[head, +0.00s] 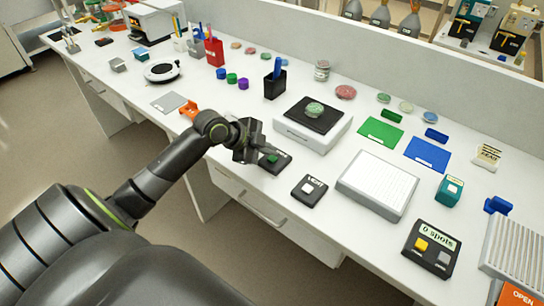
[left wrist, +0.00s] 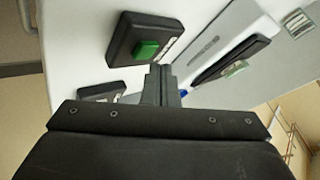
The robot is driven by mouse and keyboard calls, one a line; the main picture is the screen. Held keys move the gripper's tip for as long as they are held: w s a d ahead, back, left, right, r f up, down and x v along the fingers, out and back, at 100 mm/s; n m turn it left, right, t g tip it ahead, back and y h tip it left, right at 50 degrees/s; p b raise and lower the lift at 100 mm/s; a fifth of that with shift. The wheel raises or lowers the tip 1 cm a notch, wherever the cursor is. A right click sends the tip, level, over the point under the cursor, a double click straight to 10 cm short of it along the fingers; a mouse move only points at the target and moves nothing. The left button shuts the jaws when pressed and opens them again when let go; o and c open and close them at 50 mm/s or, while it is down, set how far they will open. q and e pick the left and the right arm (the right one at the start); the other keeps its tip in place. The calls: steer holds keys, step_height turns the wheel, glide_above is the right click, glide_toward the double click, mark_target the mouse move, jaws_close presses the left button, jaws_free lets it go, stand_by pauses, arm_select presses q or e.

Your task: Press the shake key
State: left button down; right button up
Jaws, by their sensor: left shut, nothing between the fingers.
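The shake key is a small black box (head: 283,165) with a square green button (head: 271,158), on the white bench in front of the shaker. Its label is partly hidden and I cannot read it. My left gripper (head: 257,152) is shut and empty, close beside the key's left side in the head view. In the left wrist view the green button (left wrist: 146,51) shows clear above the shut fingertips (left wrist: 160,75). I see no finger on the button, and it looks apart from the fingers. My right gripper is not in view.
A white shaker (head: 312,132) with a black top and a green dish stands behind the key. A black key with a white button (head: 308,189) sits to its right. A black pen holder (head: 275,84) and orange piece (head: 189,109) stand nearby.

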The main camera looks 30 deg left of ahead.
mark_target(268, 159)
arm_select(q)
steer(key=shift+r, duration=0.35)
step_height(268, 159, up, 6)
steer(key=p, duration=0.5)
steer(key=shift+f, duration=0.1)
stand_by(0.3)
